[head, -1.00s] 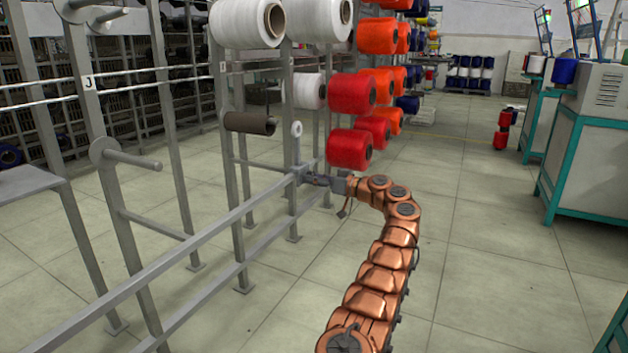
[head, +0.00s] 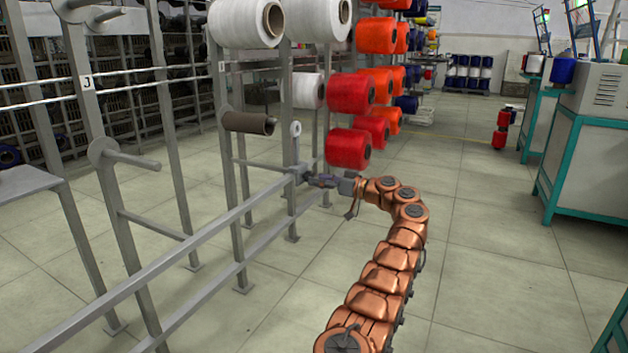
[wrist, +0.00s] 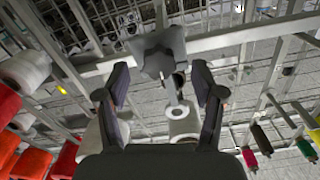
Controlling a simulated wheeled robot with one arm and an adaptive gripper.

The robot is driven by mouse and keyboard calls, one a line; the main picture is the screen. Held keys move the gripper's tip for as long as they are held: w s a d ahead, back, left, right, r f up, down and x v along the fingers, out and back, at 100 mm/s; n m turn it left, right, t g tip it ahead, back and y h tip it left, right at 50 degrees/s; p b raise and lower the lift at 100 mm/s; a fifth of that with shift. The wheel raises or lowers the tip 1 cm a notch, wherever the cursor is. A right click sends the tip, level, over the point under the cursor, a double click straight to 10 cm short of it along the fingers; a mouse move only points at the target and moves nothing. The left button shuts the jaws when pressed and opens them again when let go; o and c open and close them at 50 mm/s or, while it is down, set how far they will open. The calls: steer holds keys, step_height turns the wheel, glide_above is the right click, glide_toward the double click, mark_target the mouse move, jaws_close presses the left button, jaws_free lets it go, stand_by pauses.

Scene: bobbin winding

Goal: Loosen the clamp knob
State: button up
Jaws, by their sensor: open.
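In the wrist view the clamp knob (wrist: 158,50) is a dark grey, lobed knob at the top centre, in front of a grey rail. My gripper (wrist: 162,88) is open, with one finger on each side below the knob. The fingers are apart from each other with nothing between them. In the head view my gripper (head: 320,181) is at the end of the copper-coloured arm, beside the clamp (head: 300,171) on the rack's rail. The knob is too small there to make out clearly.
Red spools (head: 348,149) hang just above and behind my gripper. A brown empty tube (head: 249,123) and white spools (head: 247,23) are on the rack to the left. The long rail (head: 200,240) runs toward the front left. The floor right of my arm is clear.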

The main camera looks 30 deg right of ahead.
steer(key=v, duration=0.9)
steer(key=shift+s+d, duration=0.1)
steer(key=shift+d, duration=0.05)
